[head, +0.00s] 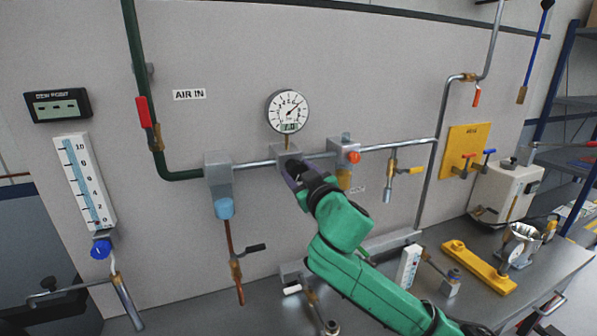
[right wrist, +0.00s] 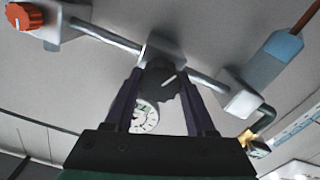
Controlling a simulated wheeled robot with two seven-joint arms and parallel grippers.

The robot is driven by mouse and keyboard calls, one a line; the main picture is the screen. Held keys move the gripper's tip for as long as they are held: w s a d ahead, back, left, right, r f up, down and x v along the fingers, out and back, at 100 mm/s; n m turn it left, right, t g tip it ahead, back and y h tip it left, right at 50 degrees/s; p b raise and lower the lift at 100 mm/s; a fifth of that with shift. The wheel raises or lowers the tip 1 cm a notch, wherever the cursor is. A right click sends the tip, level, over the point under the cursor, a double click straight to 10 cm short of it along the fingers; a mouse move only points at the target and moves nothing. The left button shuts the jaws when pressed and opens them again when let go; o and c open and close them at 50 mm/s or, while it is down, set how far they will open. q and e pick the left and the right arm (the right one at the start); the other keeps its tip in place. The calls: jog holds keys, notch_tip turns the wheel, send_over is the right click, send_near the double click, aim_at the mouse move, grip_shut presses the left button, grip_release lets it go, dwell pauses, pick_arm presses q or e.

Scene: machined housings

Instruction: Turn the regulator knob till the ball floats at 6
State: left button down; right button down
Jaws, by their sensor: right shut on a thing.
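The regulator (head: 286,153) sits on the grey wall pipe below a round white gauge (head: 287,111). My right gripper (head: 293,170) reaches up to its underside and largely hides its knob. In the right wrist view the dark knob (right wrist: 160,78) lies between the two fingers of my gripper (right wrist: 160,84), which is shut on it. The flowmeter (head: 84,180), a white upright scale marked 0 to 10, hangs on the wall at the left. A small reddish spot near its 0 mark looks like the ball, though it is tiny. My left gripper is not in view.
A blue knob (head: 101,249) is under the flowmeter. A filter with a blue bowl (head: 224,208) is left of the regulator, and an orange knob (head: 353,157) is close on its right. Bench items include a yellow fixture (head: 478,267) and a small white scale (head: 409,265).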

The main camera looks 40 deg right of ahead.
jog(key=n+p, duration=0.2)
jog(key=n, duration=0.4)
jog(key=shift+r+n, duration=0.1)
jog(key=shift+n, duration=0.2)
jog(key=n+p, duration=0.1)
jog(key=n, duration=0.3)
jog(key=shift+r+n+p, duration=0.1)
jog(key=shift+n+p, duration=0.3)
jog(key=shift+n, duration=0.5)
jog(key=shift+r, duration=0.1)
jog(key=shift+c, duration=2)
grip_release()
jog(key=shift+d, duration=0.1)
jog(key=shift+o, duration=0.9)
jog(key=shift+w, duration=0.15)
jog(key=shift+w+d+f, duration=0.15)
jog(key=shift+f, duration=0.2)
